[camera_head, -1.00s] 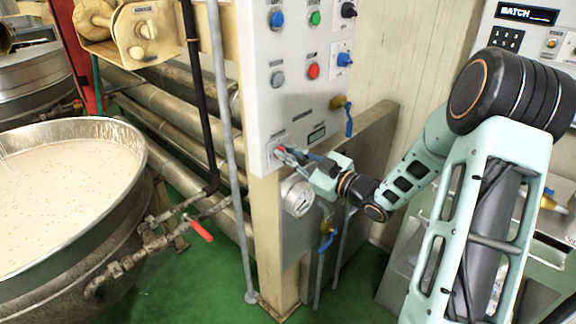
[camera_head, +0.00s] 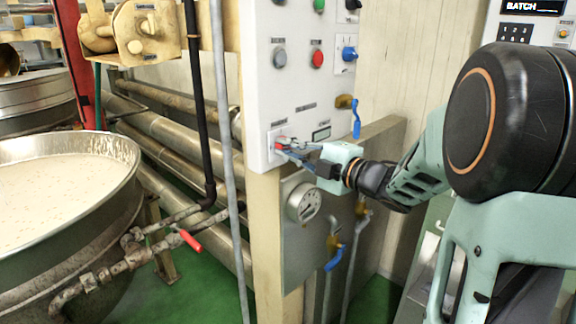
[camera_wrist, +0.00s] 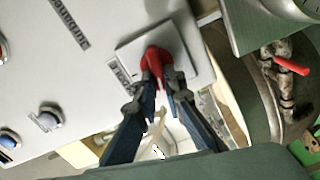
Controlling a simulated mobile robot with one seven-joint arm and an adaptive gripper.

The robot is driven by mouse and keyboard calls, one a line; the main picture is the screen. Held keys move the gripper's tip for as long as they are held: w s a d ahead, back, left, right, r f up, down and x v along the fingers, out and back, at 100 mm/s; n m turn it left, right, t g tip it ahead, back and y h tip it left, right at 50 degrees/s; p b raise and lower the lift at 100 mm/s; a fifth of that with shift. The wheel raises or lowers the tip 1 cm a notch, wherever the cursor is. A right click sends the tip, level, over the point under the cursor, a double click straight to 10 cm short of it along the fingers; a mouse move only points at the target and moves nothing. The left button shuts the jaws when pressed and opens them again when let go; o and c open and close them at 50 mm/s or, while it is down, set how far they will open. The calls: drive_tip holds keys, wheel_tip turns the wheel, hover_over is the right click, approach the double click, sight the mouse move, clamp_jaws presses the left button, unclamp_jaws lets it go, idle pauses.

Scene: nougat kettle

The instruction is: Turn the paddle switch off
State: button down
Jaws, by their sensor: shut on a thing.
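The paddle switch is a small red lever (camera_wrist: 155,58) on a pale square plate (camera_wrist: 180,42), low on the grey control panel (camera_head: 292,100). In the wrist view my gripper (camera_wrist: 160,75) has its two fingertips closed around the red lever. In the head view my gripper (camera_head: 282,143) meets the panel's lower left corner, and only a bit of red shows at its tips.
Above on the panel are a red button (camera_head: 317,59), a grey button (camera_head: 279,56) and a blue knob (camera_head: 349,54). A blue-handled valve (camera_head: 356,118) is at its right edge. A gauge (camera_head: 303,202) sits below. A kettle (camera_head: 118,190) of pale mix stands left.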

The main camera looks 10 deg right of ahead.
drive_tip(key=n+b, duration=0.2)
drive_tip(key=b, duration=0.1)
drive_tip(key=shift+f, duration=0.25)
drive_tip(key=shift+r+n, duration=0.1)
drive_tip(key=shift+n, duration=0.2)
drive_tip(key=c, duration=2)
unclamp_jaws()
drive_tip(key=v, duration=1.2)
